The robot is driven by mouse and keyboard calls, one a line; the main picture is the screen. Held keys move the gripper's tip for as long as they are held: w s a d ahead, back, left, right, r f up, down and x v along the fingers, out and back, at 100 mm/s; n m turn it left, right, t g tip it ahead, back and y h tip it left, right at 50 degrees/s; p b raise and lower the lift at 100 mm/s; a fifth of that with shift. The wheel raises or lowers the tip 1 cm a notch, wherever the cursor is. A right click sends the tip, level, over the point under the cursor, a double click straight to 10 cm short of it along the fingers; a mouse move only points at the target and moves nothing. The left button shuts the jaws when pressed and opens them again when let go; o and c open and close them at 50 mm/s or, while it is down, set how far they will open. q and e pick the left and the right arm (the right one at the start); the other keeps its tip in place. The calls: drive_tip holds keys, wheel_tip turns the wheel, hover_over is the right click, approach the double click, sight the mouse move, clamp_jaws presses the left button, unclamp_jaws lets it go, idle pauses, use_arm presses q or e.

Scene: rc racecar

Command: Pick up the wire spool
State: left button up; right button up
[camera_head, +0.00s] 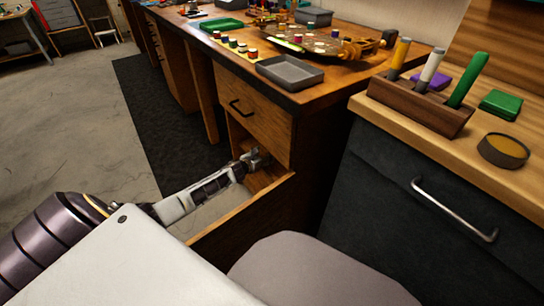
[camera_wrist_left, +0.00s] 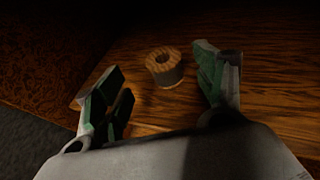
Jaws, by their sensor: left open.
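The wire spool (camera_wrist_left: 165,67) shows in the left wrist view as a short, round, brownish-grey spool with a wooden-looking top and a dark centre hole. It stands upright on a wood surface (camera_wrist_left: 140,110). My left gripper (camera_wrist_left: 165,80) is open, with one green-padded finger to each side of the spool in the picture. I cannot tell whether the fingers are level with it; nothing is held. In the head view my left gripper (camera_head: 254,160) is reaching into an open lower drawer (camera_head: 240,217) of the wooden desk. The spool is hidden there. My right gripper is not in view.
A closed drawer (camera_head: 250,112) sits above the open one. The desktop carries a grey tray (camera_head: 290,73), small jars and other items. A dark cabinet (camera_head: 430,210) with a metal handle stands at right. Open floor (camera_head: 90,125) lies at left.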

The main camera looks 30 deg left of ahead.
sight(268, 154)
use_arm(q)
drive_tip(key=shift+w+f, duration=0.1)
drive_tip(key=shift+w, duration=0.1)
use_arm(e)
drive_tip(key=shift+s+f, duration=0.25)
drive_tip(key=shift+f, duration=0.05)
use_arm(q)
drive_tip(key=shift+w+f+b, duration=0.25)
drive_tip(key=shift+w+b, duration=0.1)
drive_tip(key=shift+b, duration=0.05)
drive_tip(key=shift+w+d+f+b, duration=0.2)
drive_tip(key=shift+w+f+b, duration=0.5)
drive_tip(key=shift+w, duration=0.55)
drive_tip(key=shift+w+f+b, duration=0.25)
drive_tip(key=shift+w+b, duration=0.3)
drive_tip(key=shift+w, duration=0.2)
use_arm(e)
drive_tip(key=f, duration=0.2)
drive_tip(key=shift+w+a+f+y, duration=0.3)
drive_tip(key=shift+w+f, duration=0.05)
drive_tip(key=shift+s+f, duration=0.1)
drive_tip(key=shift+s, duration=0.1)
